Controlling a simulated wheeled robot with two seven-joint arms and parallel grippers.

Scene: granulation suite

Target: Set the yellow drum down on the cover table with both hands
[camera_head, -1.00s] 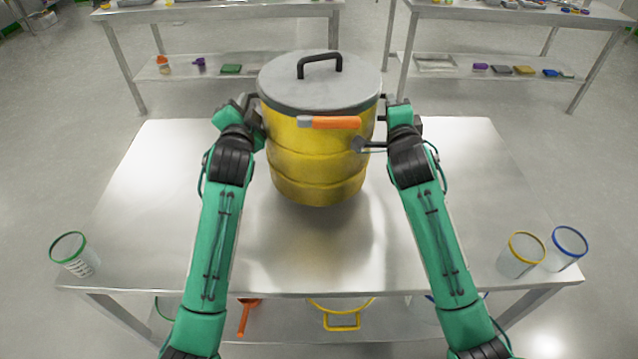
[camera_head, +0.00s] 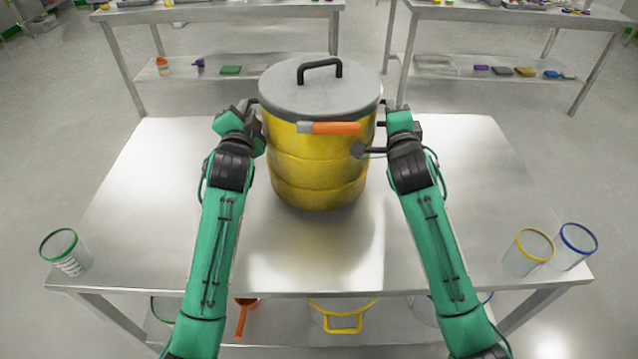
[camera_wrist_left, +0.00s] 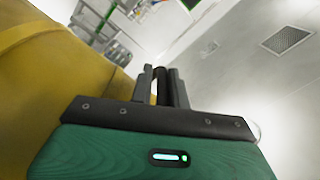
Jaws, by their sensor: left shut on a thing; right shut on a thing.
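The yellow drum (camera_head: 315,172) stands upright over the middle of the steel table (camera_head: 130,215), with its grey lid (camera_head: 320,88) and black lid handle on top. It also fills the left side of the left wrist view (camera_wrist_left: 60,85). My left gripper (camera_head: 252,106) is at the drum's left side, shut on a dark side handle (camera_wrist_left: 160,85). My right gripper (camera_head: 384,106) is at the right side, shut on the drum's other handle, mostly hidden. I cannot tell whether the drum's base touches the table.
A green-rimmed cup (camera_head: 66,252) stands at the table's front left corner. A yellow-rimmed cup (camera_head: 528,252) and a blue-rimmed cup (camera_head: 575,247) stand at the front right. The tabletop around the drum is clear. Two more benches stand behind.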

